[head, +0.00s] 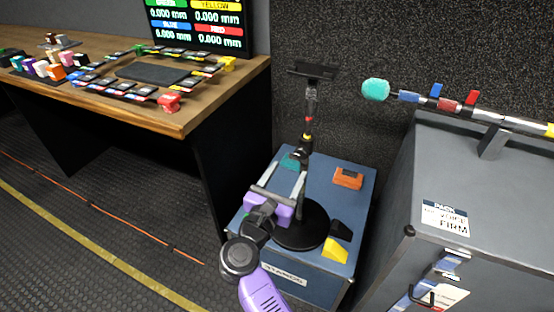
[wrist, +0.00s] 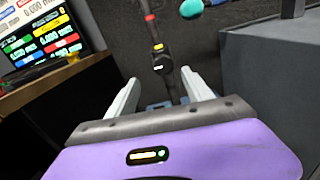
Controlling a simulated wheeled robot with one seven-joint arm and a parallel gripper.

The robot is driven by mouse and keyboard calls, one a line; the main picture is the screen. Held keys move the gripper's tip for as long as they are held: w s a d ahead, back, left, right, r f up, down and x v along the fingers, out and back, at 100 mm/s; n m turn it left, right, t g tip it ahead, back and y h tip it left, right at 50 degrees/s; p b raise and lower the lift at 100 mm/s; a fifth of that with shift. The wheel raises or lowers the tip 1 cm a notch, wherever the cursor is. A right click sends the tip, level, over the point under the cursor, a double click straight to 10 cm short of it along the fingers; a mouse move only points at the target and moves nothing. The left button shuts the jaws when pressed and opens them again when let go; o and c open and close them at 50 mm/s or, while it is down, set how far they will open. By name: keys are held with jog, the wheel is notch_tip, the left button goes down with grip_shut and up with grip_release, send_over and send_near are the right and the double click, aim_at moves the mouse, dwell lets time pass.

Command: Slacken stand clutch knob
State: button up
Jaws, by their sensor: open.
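The stand (head: 309,112) is upright, with a dark pole, red and yellow bands, a flat plate on top and a round black base (head: 312,232). A dark clutch joint with a knob (head: 300,154) sits low on the pole, just below the yellow band. The wrist view also shows the stand (wrist: 153,30), with its dark joint (wrist: 162,66) ahead, between the fingers in the picture. My purple gripper (head: 284,177) is open and empty in front of the pole, its fingers pointing towards it. I cannot tell whether a finger touches the pole. The lower pole is partly hidden.
The stand is on a blue case (head: 352,205) with an orange box (head: 348,178) and a yellow wedge (head: 335,250). A grey case (head: 480,180) at right carries a boom pole with a teal tip (head: 375,90).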

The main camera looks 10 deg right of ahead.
aim_at(300, 154)
jog(key=shift+m, duration=0.5)
jog(key=x, duration=0.8)
jog(key=shift+s+d+b, duration=0.2)
jog(key=shift+b, duration=0.1)
jog(key=shift+c, duration=0.2)
grip_shut()
